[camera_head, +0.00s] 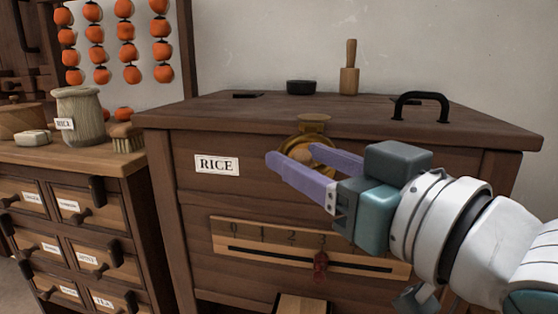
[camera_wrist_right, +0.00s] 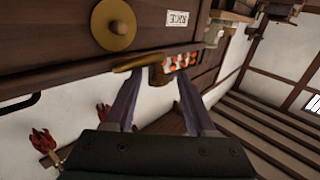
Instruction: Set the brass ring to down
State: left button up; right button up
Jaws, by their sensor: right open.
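The brass ring (camera_head: 291,146) hangs under a brass bracket (camera_head: 313,121) near the top of the dark wooden rice chest's front (camera_head: 200,215). My right gripper (camera_head: 300,160) is at the ring, its two purple fingers apart; they hide part of it. In the right wrist view, a brass bar (camera_wrist_right: 138,63), perhaps the ring edge-on, runs to a brown-gold block between the fingertips (camera_wrist_right: 160,75). A round brass disc (camera_wrist_right: 114,25) shows beyond. I cannot tell whether the fingers touch the ring. My left gripper is not in view.
Below is a slotted wooden scale (camera_head: 240,255) with a red marker (camera_head: 320,265). On the chest lid are a black handle (camera_head: 420,98), a wooden pestle (camera_head: 349,75) and a dark round lid (camera_head: 301,87). A drawer cabinet (camera_head: 130,165) with a jar (camera_head: 82,115) stands left.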

jog(key=shift+w+a, duration=0.3)
jog(key=shift+w, duration=0.15)
grip_shut()
dwell(1.2)
